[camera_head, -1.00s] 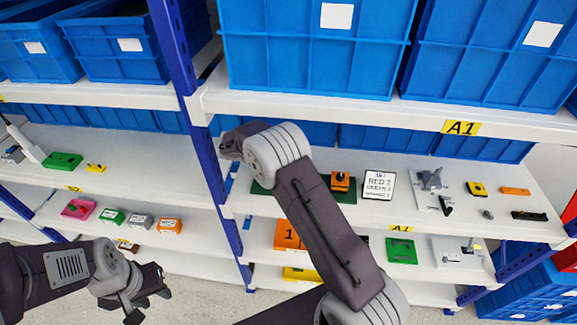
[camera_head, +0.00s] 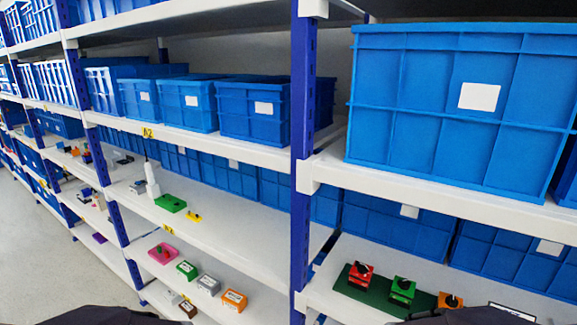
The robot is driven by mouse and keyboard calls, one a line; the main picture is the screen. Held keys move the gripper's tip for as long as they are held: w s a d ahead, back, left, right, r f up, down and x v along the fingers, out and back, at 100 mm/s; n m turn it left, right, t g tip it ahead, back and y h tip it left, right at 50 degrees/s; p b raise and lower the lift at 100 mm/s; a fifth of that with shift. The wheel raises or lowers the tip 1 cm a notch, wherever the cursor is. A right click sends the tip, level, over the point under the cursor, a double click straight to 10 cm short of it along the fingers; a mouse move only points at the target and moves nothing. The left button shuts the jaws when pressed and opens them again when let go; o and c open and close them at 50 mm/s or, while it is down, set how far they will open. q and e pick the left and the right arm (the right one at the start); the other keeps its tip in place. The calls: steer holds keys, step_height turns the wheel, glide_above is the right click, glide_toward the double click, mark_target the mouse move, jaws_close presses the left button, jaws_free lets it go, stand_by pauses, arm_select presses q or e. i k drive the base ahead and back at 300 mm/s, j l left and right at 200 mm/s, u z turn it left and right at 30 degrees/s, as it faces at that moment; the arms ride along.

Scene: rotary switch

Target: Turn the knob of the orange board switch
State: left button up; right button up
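A dark green board (camera_head: 378,299) lies on the middle shelf at the lower right. It bears a red switch (camera_head: 359,277), a green switch (camera_head: 402,291) and an orange switch (camera_head: 450,301), each with a black knob on top. The orange switch is at the right, near the bottom edge of the picture, and its lower part is hidden or cut off. Only dark parts of my arms show along the bottom edge. Neither gripper is in view, so I cannot see their state.
A blue rack post (camera_head: 301,150) stands left of the board. A large blue bin (camera_head: 460,110) sits on the shelf above it. An orange box (camera_head: 234,300), a pink piece (camera_head: 163,253) and other small parts lie on the left rack. Floor shows at far left.

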mark_target(451, 301)
steer(key=z, duration=1.4)
